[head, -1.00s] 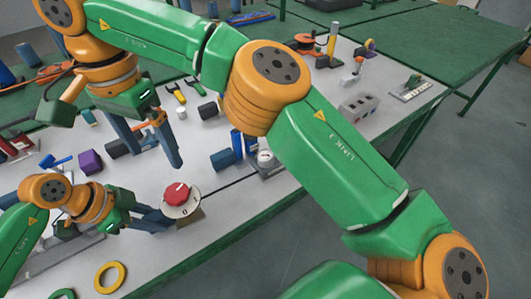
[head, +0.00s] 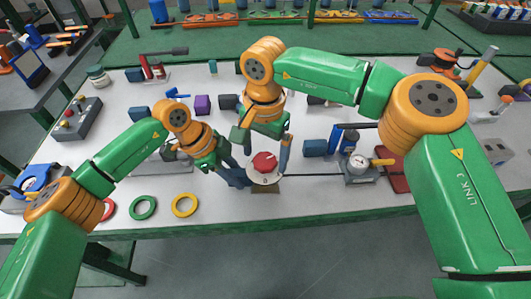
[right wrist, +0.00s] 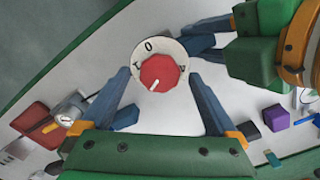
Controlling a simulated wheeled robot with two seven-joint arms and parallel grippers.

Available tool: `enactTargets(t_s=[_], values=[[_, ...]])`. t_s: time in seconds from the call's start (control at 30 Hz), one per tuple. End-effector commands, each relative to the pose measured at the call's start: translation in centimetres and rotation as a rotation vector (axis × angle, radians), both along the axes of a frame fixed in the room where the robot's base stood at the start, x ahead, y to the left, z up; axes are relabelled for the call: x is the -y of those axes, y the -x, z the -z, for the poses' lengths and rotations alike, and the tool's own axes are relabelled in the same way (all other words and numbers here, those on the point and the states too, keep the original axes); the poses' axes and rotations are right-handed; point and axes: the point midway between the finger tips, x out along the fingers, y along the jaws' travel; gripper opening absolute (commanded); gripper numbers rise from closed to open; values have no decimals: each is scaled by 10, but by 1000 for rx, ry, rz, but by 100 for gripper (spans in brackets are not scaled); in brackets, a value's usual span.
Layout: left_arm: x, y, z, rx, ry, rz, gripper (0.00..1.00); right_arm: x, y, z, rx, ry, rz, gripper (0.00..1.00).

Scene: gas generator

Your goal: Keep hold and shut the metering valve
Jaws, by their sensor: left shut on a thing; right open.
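The metering valve shows as a red knob (head: 264,161) on a white round dial (head: 264,178) with a brownish base below, near the table's front edge. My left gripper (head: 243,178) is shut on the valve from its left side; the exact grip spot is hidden. My right gripper (head: 267,150) is open and points down over the valve. In the right wrist view its fingers (right wrist: 160,85) lie on either side of the red knob (right wrist: 160,72), with gaps. The knob's white pointer faces the gripper's palm, away from the 0 mark.
A gauge block (head: 359,164) with a yellow handle and blue cylinders stand right of the valve. A purple block (head: 202,104) is behind. A yellow ring (head: 185,205) and a green ring (head: 143,207) lie front left. The white table's front edge is close.

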Motion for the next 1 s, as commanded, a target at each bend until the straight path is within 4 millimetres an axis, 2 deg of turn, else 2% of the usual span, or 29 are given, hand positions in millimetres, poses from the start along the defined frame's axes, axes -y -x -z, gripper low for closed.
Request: enactTargets(t_s=[0.27,0.3,0.6,0.63,1.0], values=[[0,0,0,1,1,0,0,0,0,5,0,0,1,94],[0,0,0,1,1,0,0,0,0,5,0,0,1,92],[0,0,0,1,1,0,0,0,0,5,0,0,1,11],[0,0,0,1,1,0,0,0,0,5,0,0,1,8],[0,0,0,1,1,0,0,0,0,5,1,-1,92,8]])
